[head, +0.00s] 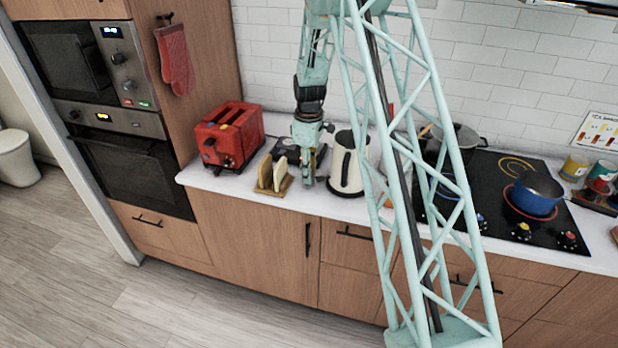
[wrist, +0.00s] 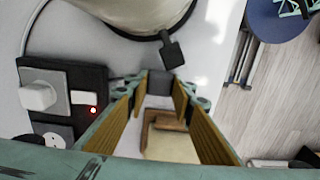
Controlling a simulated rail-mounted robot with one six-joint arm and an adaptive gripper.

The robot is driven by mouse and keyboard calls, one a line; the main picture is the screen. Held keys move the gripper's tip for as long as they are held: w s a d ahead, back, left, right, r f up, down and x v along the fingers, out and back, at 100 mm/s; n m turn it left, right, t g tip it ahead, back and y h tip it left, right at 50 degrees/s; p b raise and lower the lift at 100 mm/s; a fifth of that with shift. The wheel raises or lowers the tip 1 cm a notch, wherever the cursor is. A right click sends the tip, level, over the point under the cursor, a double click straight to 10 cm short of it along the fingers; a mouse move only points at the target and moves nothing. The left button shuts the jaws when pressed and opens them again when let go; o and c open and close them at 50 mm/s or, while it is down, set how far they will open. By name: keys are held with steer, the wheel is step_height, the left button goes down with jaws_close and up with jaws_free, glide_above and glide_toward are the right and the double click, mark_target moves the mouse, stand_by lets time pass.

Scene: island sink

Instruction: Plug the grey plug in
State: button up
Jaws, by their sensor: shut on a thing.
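My gripper (wrist: 160,88) is shut on a dark grey block, which I take to be the grey plug (wrist: 160,82), between its fingertips in the wrist view. In the head view my gripper (head: 308,180) points down over the counter, between the toast rack and the kettle; the plug cannot be made out there. A black socket block (wrist: 103,78) lies left of my fingers in the wrist view. It bears a white plug (wrist: 40,95), a lit red light and a lower outlet (wrist: 54,134), partly cut off by my gripper. The held plug is apart from this outlet.
A cream kettle (head: 347,168) with a black handle stands close to the right of my gripper. A wooden rack with bread (head: 272,175) and a red toaster (head: 231,137) are on the left. The hob (head: 480,215) holds pots further right. The counter's front edge is close.

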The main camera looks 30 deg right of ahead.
step_height(320, 180, up, 8)
steer(key=shift+r, duration=0.1)
stand_by(0.4)
stand_by(0.7)
